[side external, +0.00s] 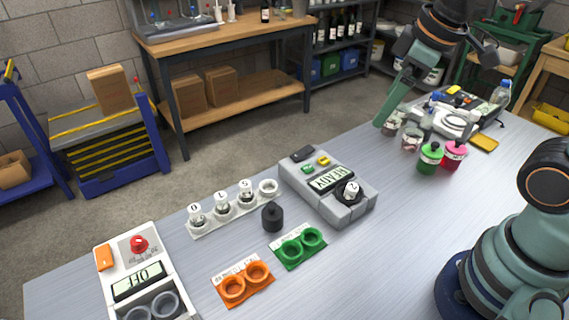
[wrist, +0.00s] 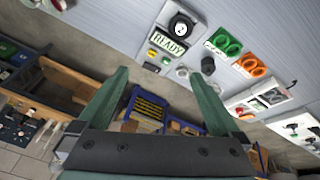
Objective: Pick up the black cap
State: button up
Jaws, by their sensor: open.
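The black cap (side external: 272,217) stands upright on the grey table, between the white vial rack and the green two-ring holder. It has a wide body and a narrower top. In the wrist view the black cap (wrist: 208,66) shows beyond my fingers, right of centre. My gripper (side external: 386,122) is high at the right of the side view, well away from the cap. In the wrist view my gripper (wrist: 158,75) has its two green fingers wide apart with nothing between them.
The white rack (side external: 232,213) holds numbered vials and one empty ring. A grey READY device (side external: 330,185) holds a vial marked 2. Green (side external: 299,246) and orange (side external: 243,283) ring holders and an OFF device (side external: 140,275) stand nearby. Green (side external: 430,158) and pink (side external: 453,155) bottles stand right.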

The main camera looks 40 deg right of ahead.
jog(key=m, duration=0.2)
jog(key=m+t, duration=0.1)
jog(key=shift+s+d+f+m, duration=0.15)
jog(key=shift+s+d+m, duration=0.15)
jog(key=shift+s+d, duration=0.05)
jog(key=shift+s+d+m+t, duration=0.15)
jog(key=shift+m+t, duration=0.15)
jog(key=shift+m, duration=0.5)
jog(key=shift+c, duration=0.6)
